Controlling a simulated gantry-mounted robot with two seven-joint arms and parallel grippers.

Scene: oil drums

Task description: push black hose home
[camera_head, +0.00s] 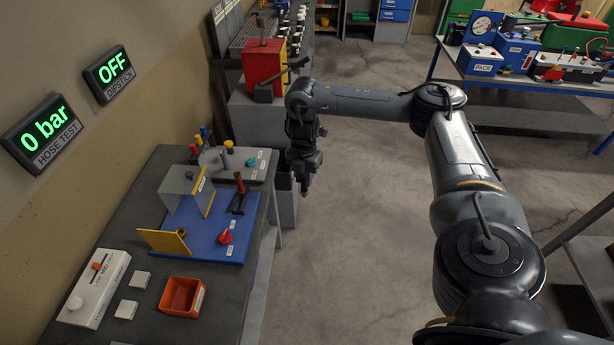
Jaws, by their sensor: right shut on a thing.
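My right gripper (306,180) hangs pointing down beside the right edge of the workbench, over the gap and floor there. It is shut on a small dark thing with a brass-coloured end (304,192), too small to identify for certain. I cannot make out a separate black hose. On the bench a blue plate (207,240) carries a grey box with a yellow edge (184,190), an upright yellow plate with a brass fitting (166,242), a red knob (225,236) and a dark lever. The gripper is to the right of this plate and apart from it. My left gripper is out of view.
Wall displays read "0 bar" for HOSE TEST (42,134) and "OFF" for DIPSTICK (110,73). An orange bin (182,297), a white switch box (95,288) and white blocks lie at the bench front. A grey bin (285,205) stands below the gripper. Open floor lies right.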

